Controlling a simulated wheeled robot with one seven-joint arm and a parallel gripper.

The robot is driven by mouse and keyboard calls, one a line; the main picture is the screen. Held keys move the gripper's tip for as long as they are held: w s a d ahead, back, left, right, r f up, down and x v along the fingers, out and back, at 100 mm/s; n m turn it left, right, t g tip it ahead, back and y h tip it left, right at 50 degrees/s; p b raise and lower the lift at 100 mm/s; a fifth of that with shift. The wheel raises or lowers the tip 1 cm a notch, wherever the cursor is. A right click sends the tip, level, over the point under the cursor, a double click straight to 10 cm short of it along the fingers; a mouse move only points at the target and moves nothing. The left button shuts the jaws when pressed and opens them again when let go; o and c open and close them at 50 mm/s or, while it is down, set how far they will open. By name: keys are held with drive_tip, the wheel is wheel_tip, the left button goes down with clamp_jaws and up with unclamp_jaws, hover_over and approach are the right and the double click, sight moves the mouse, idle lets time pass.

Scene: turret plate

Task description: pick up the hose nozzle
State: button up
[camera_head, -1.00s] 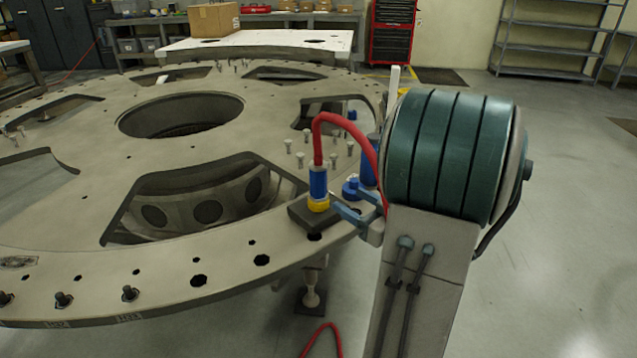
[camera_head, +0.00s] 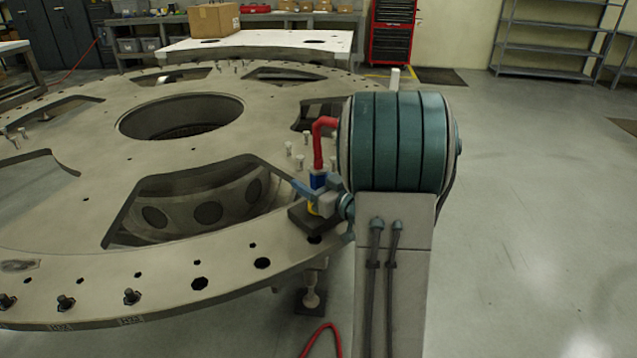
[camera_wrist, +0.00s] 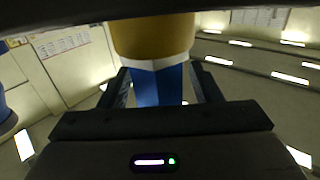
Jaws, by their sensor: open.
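In the wrist view the blue and yellow nozzle (camera_wrist: 155,84) sits between the two spread fingers of my gripper (camera_wrist: 161,80). Whether a finger touches it cannot be told.
The turret plate (camera_head: 150,255) has large cutouts and holes. Several pale bolts (camera_head: 289,148) stand behind the nozzle, and dark bolts (camera_head: 66,302) line the front rim. A red hose loop (camera_head: 322,335) lies on the floor. The floor at right is clear.

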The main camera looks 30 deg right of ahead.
drive_tip(key=c, duration=1.2)
drive_tip(key=shift+r, duration=0.1)
drive_tip(key=shift+c, duration=0.2)
